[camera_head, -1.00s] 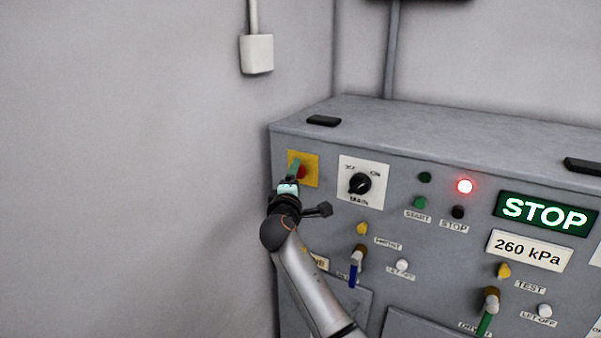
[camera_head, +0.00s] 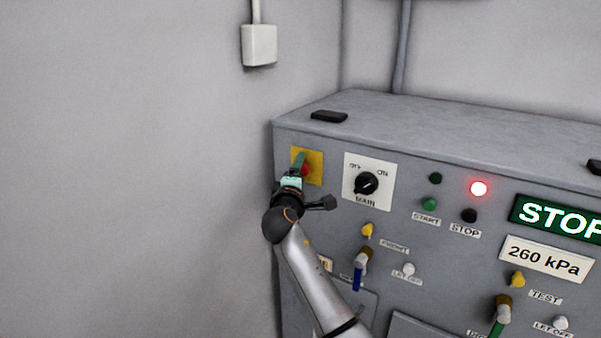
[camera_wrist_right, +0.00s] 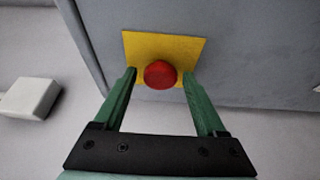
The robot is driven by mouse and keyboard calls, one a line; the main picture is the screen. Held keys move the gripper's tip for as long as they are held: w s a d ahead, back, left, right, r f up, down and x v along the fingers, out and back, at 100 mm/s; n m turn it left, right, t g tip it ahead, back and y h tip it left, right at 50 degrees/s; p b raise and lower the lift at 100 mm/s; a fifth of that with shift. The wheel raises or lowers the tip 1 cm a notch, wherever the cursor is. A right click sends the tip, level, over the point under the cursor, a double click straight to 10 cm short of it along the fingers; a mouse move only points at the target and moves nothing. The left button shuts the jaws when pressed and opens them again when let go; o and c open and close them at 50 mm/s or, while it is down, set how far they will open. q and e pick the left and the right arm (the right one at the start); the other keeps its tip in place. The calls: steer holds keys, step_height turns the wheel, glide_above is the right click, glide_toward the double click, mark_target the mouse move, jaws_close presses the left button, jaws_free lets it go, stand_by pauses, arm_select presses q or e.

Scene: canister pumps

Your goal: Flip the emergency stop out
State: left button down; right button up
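The emergency stop is a red round button (camera_wrist_right: 160,74) on a yellow plate (camera_wrist_right: 187,46), at the upper left of the grey cabinet's front. In the head view the red button (camera_head: 306,169) is partly hidden by my right gripper (camera_head: 298,163). In the right wrist view my right gripper (camera_wrist_right: 162,78) has its two green fingers spread apart, one on each side of the button. Whether the fingers touch the button is not clear; gaps seem to show on both sides. My left gripper is in neither view.
The grey cabinet (camera_head: 420,125) carries a black MAIN switch (camera_head: 367,184) right of the button, a lit red lamp (camera_head: 479,189), a STOP display (camera_head: 556,216) and small valves below. A wall box (camera_head: 259,45) hangs at the upper left. The left wall is bare.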

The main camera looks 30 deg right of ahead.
jaws_close()
stand_by(0.3)
stand_by(0.4)
